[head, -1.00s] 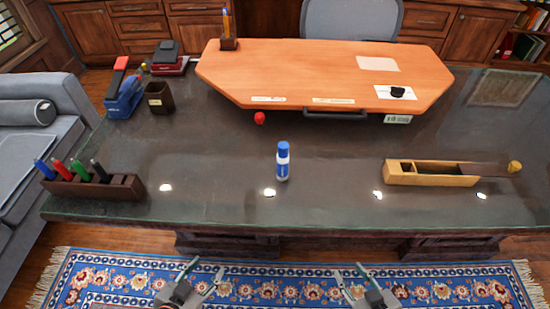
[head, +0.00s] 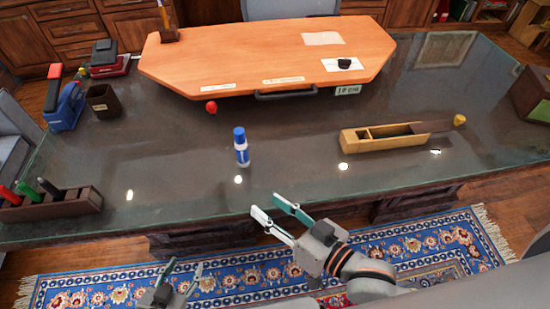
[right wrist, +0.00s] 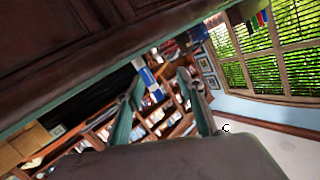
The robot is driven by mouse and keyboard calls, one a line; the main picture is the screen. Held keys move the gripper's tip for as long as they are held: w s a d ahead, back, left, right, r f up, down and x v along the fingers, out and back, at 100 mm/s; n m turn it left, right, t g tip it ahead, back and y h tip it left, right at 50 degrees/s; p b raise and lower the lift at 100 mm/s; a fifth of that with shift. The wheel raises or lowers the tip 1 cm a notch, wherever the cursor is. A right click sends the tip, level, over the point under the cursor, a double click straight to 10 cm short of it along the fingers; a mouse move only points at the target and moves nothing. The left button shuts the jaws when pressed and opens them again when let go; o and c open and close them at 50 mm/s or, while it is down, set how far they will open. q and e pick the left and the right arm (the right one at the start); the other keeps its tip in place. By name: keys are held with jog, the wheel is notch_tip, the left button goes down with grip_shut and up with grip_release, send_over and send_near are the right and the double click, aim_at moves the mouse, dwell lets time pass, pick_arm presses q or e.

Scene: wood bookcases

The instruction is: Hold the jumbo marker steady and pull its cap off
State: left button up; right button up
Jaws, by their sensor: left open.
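The jumbo marker (head: 242,150) stands upright on the dark glass-topped desk (head: 300,185), near its front edge, with its blue cap (head: 239,134) on top. In the right wrist view a blue and white shape that looks like the marker (right wrist: 150,80) shows beyond and between the fingers. My right gripper (head: 268,206) is open and empty at the desk's front edge, just right of and nearer than the marker, not touching it. My left gripper (head: 186,263) is open and empty, low over the rug in front of the desk.
A wooden pencil box (head: 385,143) lies to the right, and a rack of markers (head: 60,207) stands at the left. A small red ball-like thing (head: 211,107) sits behind the marker, before the orange board (head: 265,60). The desk around the marker is clear.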

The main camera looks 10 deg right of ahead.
aim_at(243, 137)
jog(key=w+d+r+n+t+y, duration=0.15)
jog(key=w+r+n, duration=0.25)
jog(key=w+r, duration=0.4)
jog(key=shift+y, duration=0.35)
jog(key=x, duration=0.4)
jog(key=f+x, duration=0.1)
jog(key=x, duration=0.7)
jog(key=shift+w+d+f, duration=0.35)
jog(key=shift+w, duration=0.05)
grip_shut()
jog(key=shift+c, duration=0.3)
grip_release()
